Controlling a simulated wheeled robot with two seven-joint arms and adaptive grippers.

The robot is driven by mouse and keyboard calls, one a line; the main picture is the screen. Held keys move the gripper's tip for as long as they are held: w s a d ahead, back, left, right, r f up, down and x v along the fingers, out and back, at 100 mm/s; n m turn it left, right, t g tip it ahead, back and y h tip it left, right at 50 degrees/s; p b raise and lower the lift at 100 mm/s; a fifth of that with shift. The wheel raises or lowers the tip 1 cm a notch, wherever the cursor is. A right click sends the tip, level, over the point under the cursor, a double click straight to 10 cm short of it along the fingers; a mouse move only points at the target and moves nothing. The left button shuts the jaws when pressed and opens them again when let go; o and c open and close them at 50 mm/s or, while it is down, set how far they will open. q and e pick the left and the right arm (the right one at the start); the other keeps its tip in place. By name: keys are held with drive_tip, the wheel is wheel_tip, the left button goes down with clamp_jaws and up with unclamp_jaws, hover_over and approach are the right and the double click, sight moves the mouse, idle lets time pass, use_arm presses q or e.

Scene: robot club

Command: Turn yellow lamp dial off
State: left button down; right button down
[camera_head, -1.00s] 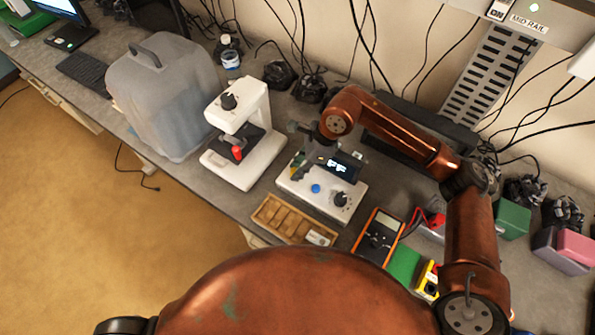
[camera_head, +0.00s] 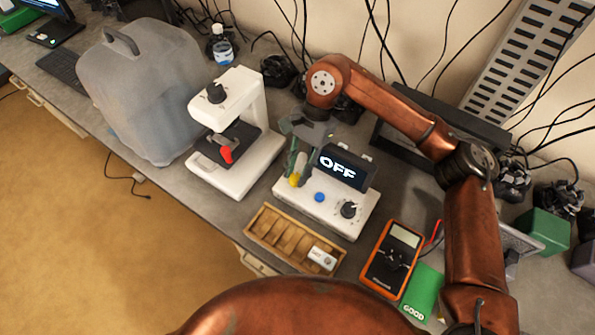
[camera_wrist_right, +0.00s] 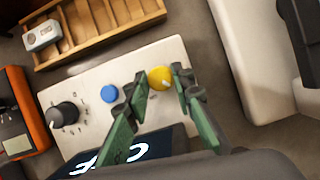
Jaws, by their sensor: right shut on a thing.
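The yellow dial (camera_head: 294,180) is at the left of a white control box (camera_head: 332,210). It also shows in the right wrist view (camera_wrist_right: 160,77), with a white mark near its edge. My right gripper (camera_head: 297,170) reaches down over it from behind. In the right wrist view its green fingers (camera_wrist_right: 158,86) are shut on the dial, one on each side. The box's dark screen (camera_head: 343,168) reads "OFF" in large white letters. My left gripper is not in view.
A blue button (camera_head: 319,197) and a black knob (camera_head: 348,210) sit right of the dial. A white microscope-like device (camera_head: 248,160) stands to the left. A wooden tray (camera_head: 262,240) lies in front. An orange multimeter (camera_head: 391,260) lies to the right.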

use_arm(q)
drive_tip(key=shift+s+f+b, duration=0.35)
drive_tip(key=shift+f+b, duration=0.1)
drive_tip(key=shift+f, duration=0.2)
use_arm(e)
drive_tip(key=shift+f+n+h, duration=0.15)
drive_tip(key=shift+n+h, duration=0.15)
drive_tip(key=shift+n, duration=0.3)
drive_tip(key=c, duration=1.7)
unclamp_jaws()
drive_tip(key=shift+o, duration=0.2)
drive_tip(key=v, duration=1.2)
